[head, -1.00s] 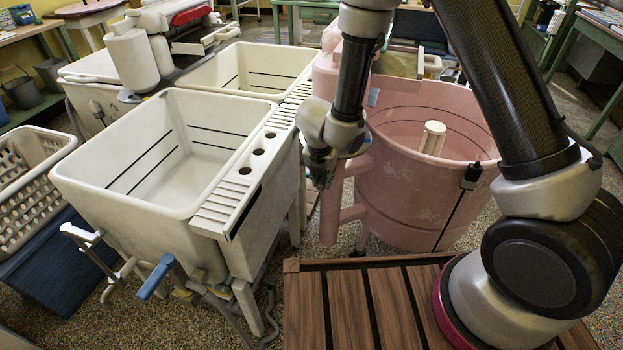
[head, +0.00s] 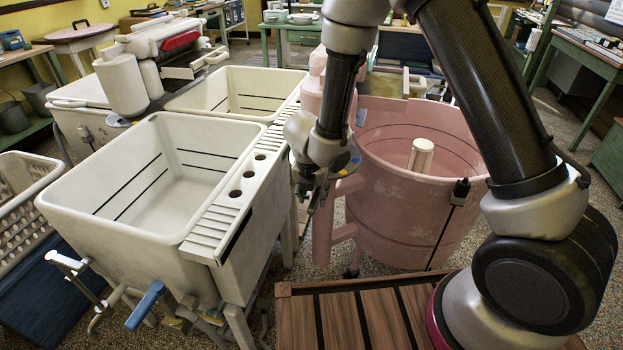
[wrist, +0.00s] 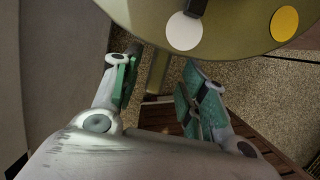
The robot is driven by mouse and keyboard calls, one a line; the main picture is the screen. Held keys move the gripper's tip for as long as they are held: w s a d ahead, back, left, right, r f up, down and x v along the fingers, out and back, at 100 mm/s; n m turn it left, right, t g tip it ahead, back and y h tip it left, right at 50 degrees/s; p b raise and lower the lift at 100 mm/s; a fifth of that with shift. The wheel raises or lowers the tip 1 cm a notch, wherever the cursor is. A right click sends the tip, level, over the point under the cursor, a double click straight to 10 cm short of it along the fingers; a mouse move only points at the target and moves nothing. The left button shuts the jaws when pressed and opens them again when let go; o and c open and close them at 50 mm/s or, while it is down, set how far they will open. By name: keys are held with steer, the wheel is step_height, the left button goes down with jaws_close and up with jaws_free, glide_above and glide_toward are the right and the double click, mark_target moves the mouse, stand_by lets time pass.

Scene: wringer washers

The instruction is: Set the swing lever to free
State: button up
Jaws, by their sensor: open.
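The pink washer (head: 400,215) stands just right of my gripper (head: 313,202), which hangs fingers down between it and the white tubs. A round plate (head: 353,162) with coloured spots shows partly behind my wrist. In the wrist view a round olive plate (wrist: 150,18) with a white and a yellow spot fills the top, with a dark piece (wrist: 192,6) above the white spot. An olive post (wrist: 158,70) shows below it, between my open fingers (wrist: 163,88) in the picture. I cannot tell whether either is the swing lever, and no contact shows.
White twin tubs (head: 140,215) with a slotted ledge stand close on the left. A second, white wringer (head: 160,55) is behind them. A blue-handled lever (head: 146,305) sticks out at the front. My wooden deck is below, with speckled floor between.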

steer(key=d+v, duration=0.1)
steer(key=v, duration=0.9)
steer(key=shift+a, duration=0.5)
